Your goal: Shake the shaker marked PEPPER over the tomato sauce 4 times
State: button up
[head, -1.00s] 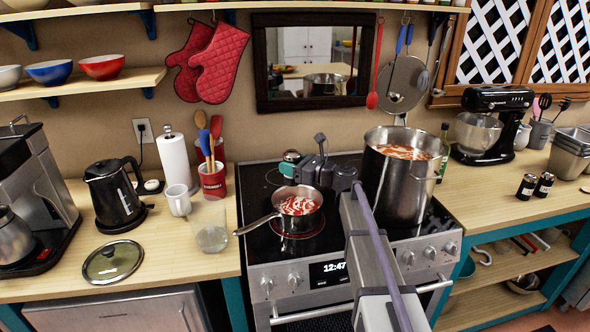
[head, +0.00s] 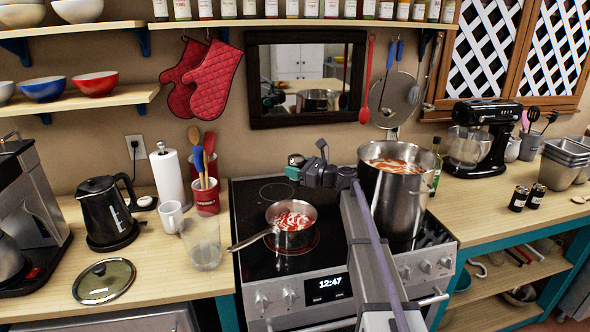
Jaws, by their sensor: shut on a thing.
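My gripper (head: 294,172) is in the head view above the stove, higher in the picture than the small saucepan. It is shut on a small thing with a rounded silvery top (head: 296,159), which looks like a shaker. Its body is mostly hidden by the teal and dark gripper parts, and I cannot read any marking on it. The small saucepan (head: 292,238) stands on the front burner with red sauce (head: 292,220) streaked with white. A tall steel pot (head: 400,200) at the right rear holds orange-red liquid (head: 397,166). I cannot tell the shaker's exact height or tilt.
Two dark labelled jars (head: 519,199) (head: 537,196) stand on the right counter, their labels unreadable. A clear glass (head: 202,245) and a white mug (head: 171,216) stand left of the stove, near a utensil crock (head: 206,197). My arm passes close to the tall pot.

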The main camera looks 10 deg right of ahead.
jog(key=n, duration=0.4)
jog(key=n+b, duration=0.1)
jog(key=n, duration=0.1)
jog(key=shift+s+a+f+y, duration=0.2)
jog(key=shift+s+a+y, duration=0.1)
jog(key=shift+y, duration=0.1)
jog(key=n, duration=0.4)
jog(key=n+b, duration=0.1)
jog(key=shift+s+f+n+y, duration=0.15)
jog(key=shift+f+n+y, duration=0.15)
jog(key=shift+n, duration=0.1)
jog(key=n, duration=0.4)
jog(key=n+g+b, duration=0.1)
jog(key=n, duration=0.1)
jog(key=shift+f+n+y, duration=0.3)
jog(key=shift+n+y, duration=0.1)
jog(key=n, duration=0.6)
jog(key=shift+f+g, duration=0.3)
jog(key=shift+g, duration=0.1)
jog(key=shift+n, duration=0.3)
